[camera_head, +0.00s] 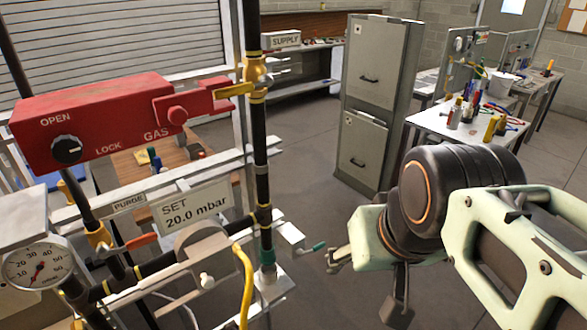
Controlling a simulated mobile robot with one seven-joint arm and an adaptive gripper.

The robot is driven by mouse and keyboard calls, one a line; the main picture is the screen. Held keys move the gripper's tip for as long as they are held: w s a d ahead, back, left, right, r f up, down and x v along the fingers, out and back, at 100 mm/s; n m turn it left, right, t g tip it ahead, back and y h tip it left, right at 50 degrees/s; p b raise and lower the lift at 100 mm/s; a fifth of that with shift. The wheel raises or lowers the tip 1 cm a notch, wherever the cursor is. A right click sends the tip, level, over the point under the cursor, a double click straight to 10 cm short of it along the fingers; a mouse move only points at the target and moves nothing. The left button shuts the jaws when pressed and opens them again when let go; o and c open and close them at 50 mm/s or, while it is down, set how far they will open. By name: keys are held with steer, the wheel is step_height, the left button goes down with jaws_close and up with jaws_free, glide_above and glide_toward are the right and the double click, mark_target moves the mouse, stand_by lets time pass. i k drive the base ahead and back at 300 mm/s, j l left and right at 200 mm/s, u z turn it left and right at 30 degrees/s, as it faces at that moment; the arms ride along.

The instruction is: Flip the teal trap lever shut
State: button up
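The teal trap lever (313,249) is a small handle sticking out to the right near the foot of the black vertical pipe, beside a teal collar (267,258). It points right and slightly up. My gripper (366,284) is just right of the lever, with its pale green and black body coming in from the right. One finger shows close to the lever's tip and the other lower down, with floor between them. The gripper looks open and empty. I cannot tell whether the near finger touches the lever.
A pressure gauge (38,267), a "SET 20.0 mbar" sign (193,208) and a yellow hose (245,282) are left. A grey cabinet (372,105) stands behind. The floor beyond the lever is clear.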

mark_target(300, 253)
steer(key=l+u, duration=0.15)
steer(key=i+l+z, duration=0.15)
steer(key=i+l, duration=0.25)
steer(key=i, duration=0.15)
steer(key=i+l+u, duration=0.25)
steer(key=k+j+z, duration=0.1)
steer(key=z, duration=0.15)
